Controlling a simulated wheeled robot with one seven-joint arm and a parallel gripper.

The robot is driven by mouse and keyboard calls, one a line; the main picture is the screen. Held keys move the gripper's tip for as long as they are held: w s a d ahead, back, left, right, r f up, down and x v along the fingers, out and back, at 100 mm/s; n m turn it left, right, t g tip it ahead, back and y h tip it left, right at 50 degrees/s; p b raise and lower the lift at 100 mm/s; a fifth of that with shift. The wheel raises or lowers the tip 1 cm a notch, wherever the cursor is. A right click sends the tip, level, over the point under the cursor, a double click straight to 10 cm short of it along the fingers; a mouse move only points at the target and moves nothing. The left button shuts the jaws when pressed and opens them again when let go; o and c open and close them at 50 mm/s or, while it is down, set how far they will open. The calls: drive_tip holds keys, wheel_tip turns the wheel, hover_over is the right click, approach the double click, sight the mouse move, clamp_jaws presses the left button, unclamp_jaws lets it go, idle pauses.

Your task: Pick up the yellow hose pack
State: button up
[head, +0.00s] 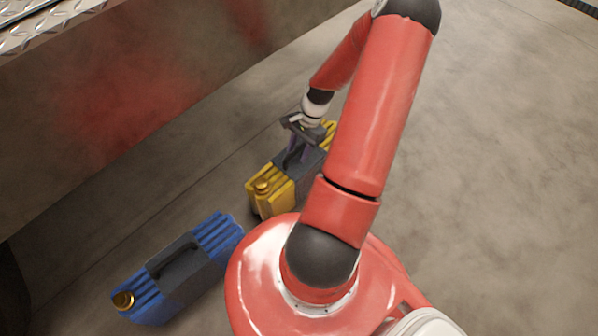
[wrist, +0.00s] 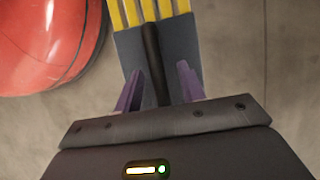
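The yellow hose pack (head: 268,188) stands on the floor in the head view, with yellow ribbed ends, a dark grey middle and a gold cap at its near end. My arm hides part of its far end. In the wrist view, the hose pack (wrist: 127,48) shows yellow ribs at the top and a black handle bar running down the middle. My gripper (wrist: 159,76) is open, with its purple fingers on either side of the handle and a gap visible at each side. In the head view, my gripper (head: 297,152) is over the pack's middle.
A similar blue pack (head: 212,240) with a gold cap stands on the floor at the lower left. A large brown and red panel (head: 130,90) with a diamond-plate top edge runs along the left, behind the packs. The concrete floor (head: 500,150) at the right is clear.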

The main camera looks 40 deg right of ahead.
clamp_jaws()
drive_tip(key=shift+r, duration=0.1)
idle(1.2)
